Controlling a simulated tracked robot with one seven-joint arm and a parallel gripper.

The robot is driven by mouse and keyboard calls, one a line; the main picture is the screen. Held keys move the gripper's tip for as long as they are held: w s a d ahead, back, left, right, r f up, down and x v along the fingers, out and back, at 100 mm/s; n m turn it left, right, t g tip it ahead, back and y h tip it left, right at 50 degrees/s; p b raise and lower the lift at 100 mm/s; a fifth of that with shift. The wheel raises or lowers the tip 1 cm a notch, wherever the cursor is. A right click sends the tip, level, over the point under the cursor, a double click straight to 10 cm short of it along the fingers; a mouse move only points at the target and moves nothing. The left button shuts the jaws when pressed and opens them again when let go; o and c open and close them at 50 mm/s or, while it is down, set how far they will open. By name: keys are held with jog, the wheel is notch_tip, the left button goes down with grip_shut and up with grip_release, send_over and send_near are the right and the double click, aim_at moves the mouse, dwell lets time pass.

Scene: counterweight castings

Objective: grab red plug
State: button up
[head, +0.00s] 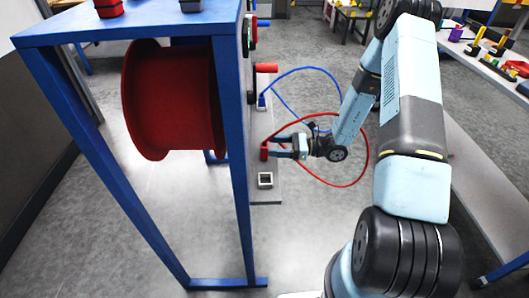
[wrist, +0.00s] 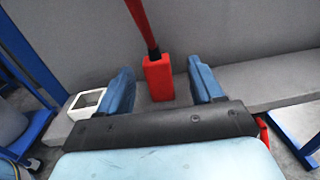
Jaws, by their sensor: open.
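The red plug (head: 264,153) stands on a grey ledge at the side of the blue frame, with a red cable (head: 367,150) looping off to the right. In the wrist view the red plug (wrist: 158,80) is a block with its cable rising from the top. My gripper (head: 275,150) is at the plug, its blue fingers spread. In the wrist view my gripper (wrist: 162,80) is open, with one finger on each side of the plug and a visible gap on both sides.
An empty white square socket (head: 265,180) sits nearer on the ledge and also shows in the wrist view (wrist: 87,103). A blue plug (head: 261,101) with a blue cable stands farther back. A blue frame (head: 236,150) holds a red drum (head: 170,100) at left. A side table (head: 490,65) with items stands at right.

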aim_at(264, 151)
jog(key=shift+w+a+f, duration=0.1)
jog(key=shift+a, duration=3)
jog(key=c, duration=1.1)
